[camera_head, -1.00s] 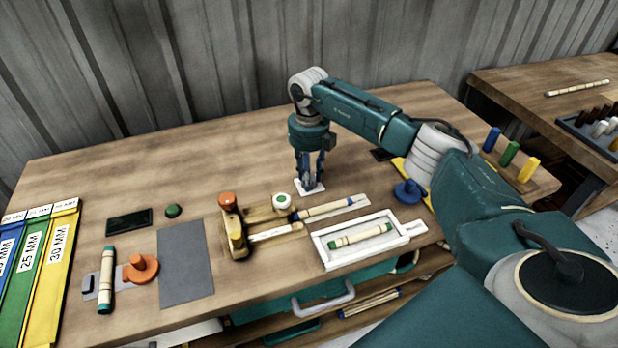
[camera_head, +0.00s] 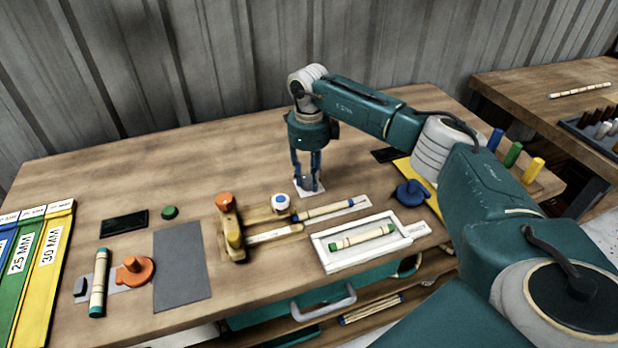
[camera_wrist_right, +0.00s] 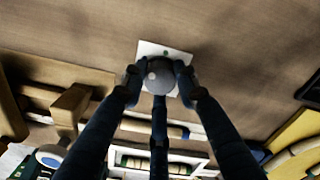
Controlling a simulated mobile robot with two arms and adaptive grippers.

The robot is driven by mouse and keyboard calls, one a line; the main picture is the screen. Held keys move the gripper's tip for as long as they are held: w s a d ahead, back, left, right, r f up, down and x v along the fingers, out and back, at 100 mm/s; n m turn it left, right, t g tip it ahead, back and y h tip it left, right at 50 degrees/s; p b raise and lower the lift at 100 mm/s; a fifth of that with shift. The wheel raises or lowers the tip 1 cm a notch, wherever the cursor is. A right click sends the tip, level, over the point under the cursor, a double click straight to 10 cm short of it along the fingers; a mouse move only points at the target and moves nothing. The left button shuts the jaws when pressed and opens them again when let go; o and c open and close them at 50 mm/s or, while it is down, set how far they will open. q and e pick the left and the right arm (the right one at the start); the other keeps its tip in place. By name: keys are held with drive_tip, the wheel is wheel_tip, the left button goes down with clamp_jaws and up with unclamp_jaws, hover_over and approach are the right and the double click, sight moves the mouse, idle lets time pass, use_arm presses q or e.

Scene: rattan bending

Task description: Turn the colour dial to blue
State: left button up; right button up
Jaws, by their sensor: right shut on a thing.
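The colour dial is a grey round knob (camera_wrist_right: 159,76) on a small white plate (camera_wrist_right: 150,48); the plate also shows on the table in the head view (camera_head: 311,193). My right gripper (camera_head: 308,188) points down over it, and its fingers (camera_wrist_right: 160,88) are closed around the knob in the right wrist view. The fingers hide the knob in the head view. A white round piece (camera_head: 280,202) left of the dial shows a blue centre. My left gripper is not in view.
A wooden jig with an orange knob (camera_head: 225,203) stands left of the dial. A white tray (camera_head: 330,266) holding a rattan piece lies in front.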

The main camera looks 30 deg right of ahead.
sight(309, 178)
drive_tip(key=shift+w+r, duration=0.1)
idle(0.3)
drive_tip(key=o, duration=1.2)
drive_tip(key=shift+c, duration=0.2)
wheel_tip(309, 178, up, 12)
